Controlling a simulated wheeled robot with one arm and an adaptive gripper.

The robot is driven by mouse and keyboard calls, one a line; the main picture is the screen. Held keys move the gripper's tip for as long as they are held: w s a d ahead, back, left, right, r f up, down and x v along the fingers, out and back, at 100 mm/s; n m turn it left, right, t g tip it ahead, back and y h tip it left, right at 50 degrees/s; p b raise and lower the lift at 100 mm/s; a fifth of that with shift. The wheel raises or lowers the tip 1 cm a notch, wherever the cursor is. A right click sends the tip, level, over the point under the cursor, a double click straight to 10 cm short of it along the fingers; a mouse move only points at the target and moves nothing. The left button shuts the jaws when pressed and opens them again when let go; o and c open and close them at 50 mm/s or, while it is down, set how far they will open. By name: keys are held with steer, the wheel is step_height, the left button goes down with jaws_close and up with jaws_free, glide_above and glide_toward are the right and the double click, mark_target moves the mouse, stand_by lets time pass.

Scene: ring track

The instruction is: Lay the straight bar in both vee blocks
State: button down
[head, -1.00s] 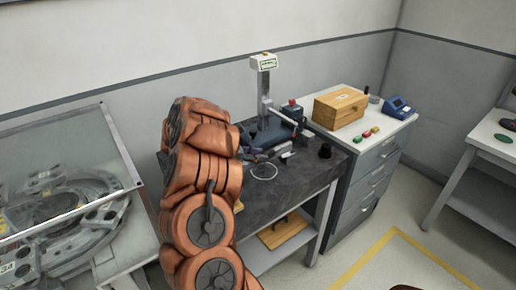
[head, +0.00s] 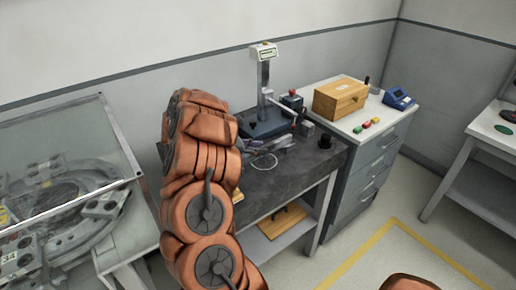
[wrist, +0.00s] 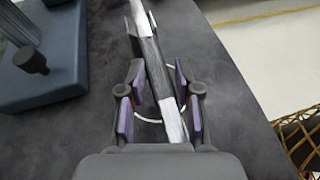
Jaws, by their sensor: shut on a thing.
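The straight bar (wrist: 174,122) runs diagonally between the purple-padded fingers of my gripper (wrist: 158,80) in the wrist view. It has light ends and a darker middle, and its far end runs off the top edge. My gripper is shut on the bar. A grey vee-shaped piece (wrist: 133,32), which looks like a vee block, shows beside the bar's far part; I cannot tell whether they touch. In the head view a small grey block (head: 307,128) stands on the dark bench (head: 290,178); my gripper (head: 277,145) is small there. A second vee block is not clear.
A blue-based stand (head: 265,122) with a post and lever is at the bench's back; its base (wrist: 50,65) is left in the wrist view. A thin white ring (head: 264,162) lies on the bench. A black knob-like piece (head: 325,141) stands near the right edge.

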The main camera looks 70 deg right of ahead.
steer(key=shift+f+b, duration=0.3)
steer(key=shift+b, duration=0.15)
steer(key=c, duration=0.7)
jaws_free()
steer(key=shift+v, duration=3.7)
steer(key=shift+r, duration=0.1)
